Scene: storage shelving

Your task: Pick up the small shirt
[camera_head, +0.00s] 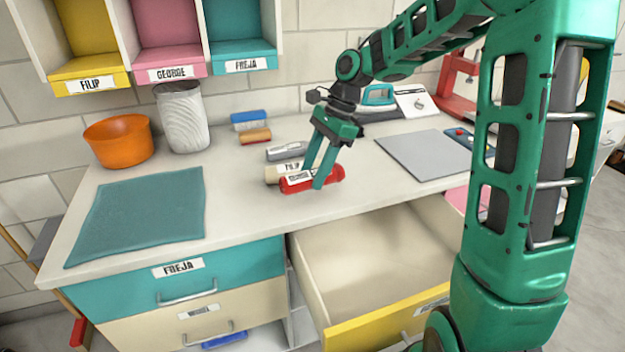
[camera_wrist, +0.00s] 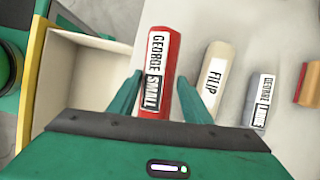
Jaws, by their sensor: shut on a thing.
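A red rolled shirt (camera_head: 331,175) lies on the worktop near its front edge, above the open drawer. In the wrist view the red roll (camera_wrist: 171,70) bears a white label reading GEORGE and a second tag that seems to read SMALL. My gripper (camera_head: 308,178) reaches down from above with one finger on each side of the roll, shut on it. In the wrist view my gripper (camera_wrist: 160,98) has its fingers along the roll's sides, and the roll's near end is hidden by my gripper body. The roll appears to rest on the worktop.
A cream roll labelled FILIP (camera_wrist: 215,82) and a grey roll labelled GEORGE (camera_wrist: 258,100) lie beside it. Blue (camera_head: 249,120) and orange-brown (camera_head: 255,136) rolls sit farther back. A teal cloth (camera_head: 140,215) covers the left. A yellow-fronted drawer (camera_head: 385,335) stands open and empty below.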

